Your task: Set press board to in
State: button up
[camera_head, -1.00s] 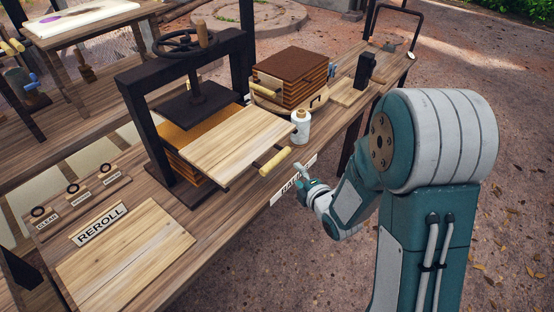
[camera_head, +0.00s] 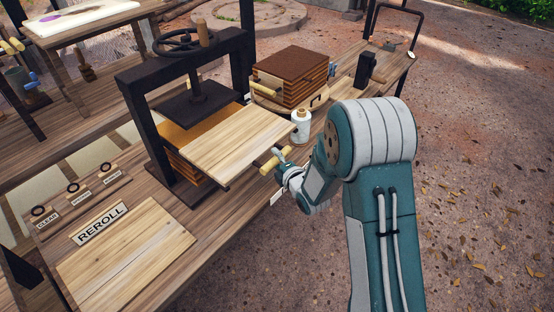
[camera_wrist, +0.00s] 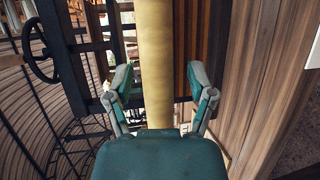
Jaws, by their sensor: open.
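The press board (camera_head: 238,140) is a pale wooden board that sticks out from the black press (camera_head: 188,105) toward the table's front edge. A cream cylindrical handle (camera_head: 275,160) is at its front end. My gripper (camera_head: 278,168) is at this handle in the head view. In the wrist view my gripper (camera_wrist: 158,90) is open, with one finger on each side of the cream handle (camera_wrist: 157,60). The fingers look apart from the handle. Much of the gripper is small in the head view.
A white bottle (camera_head: 301,126) stands close right of the board. Behind it is a brown stacked block (camera_head: 290,76) on a round base. Open ground is at the right.

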jog(key=shift+c, duration=0.4)
grip_shut()
jog(key=shift+w, duration=0.1)
